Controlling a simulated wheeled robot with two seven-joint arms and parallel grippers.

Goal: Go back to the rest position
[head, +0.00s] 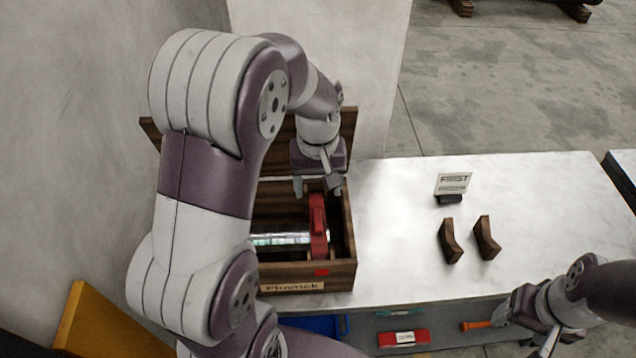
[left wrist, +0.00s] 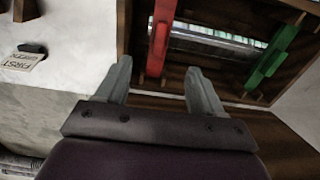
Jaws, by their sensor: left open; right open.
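My left gripper (head: 318,190) is open and empty, just over the wooden box (head: 345,282). The box stands lid up on the white table (head: 400,272). In the box lies a clear cylinder (head: 280,239) with a red end piece (head: 318,228). In the left wrist view the open fingers (left wrist: 160,78) are near the cylinder (left wrist: 215,42), its red end (left wrist: 160,38) and its green end (left wrist: 272,58), with nothing between them. My left arm hides the box's left part in the head view. My right gripper (head: 522,328) is open at the table's front right.
Two brown wooden supports (head: 450,241) (head: 487,238) and a small sign (head: 453,184) stand on the table, right of the box. Below the front edge are a red item (head: 403,338), a blue item (head: 322,326) and an orange handle (head: 477,325). The table's right part is clear.

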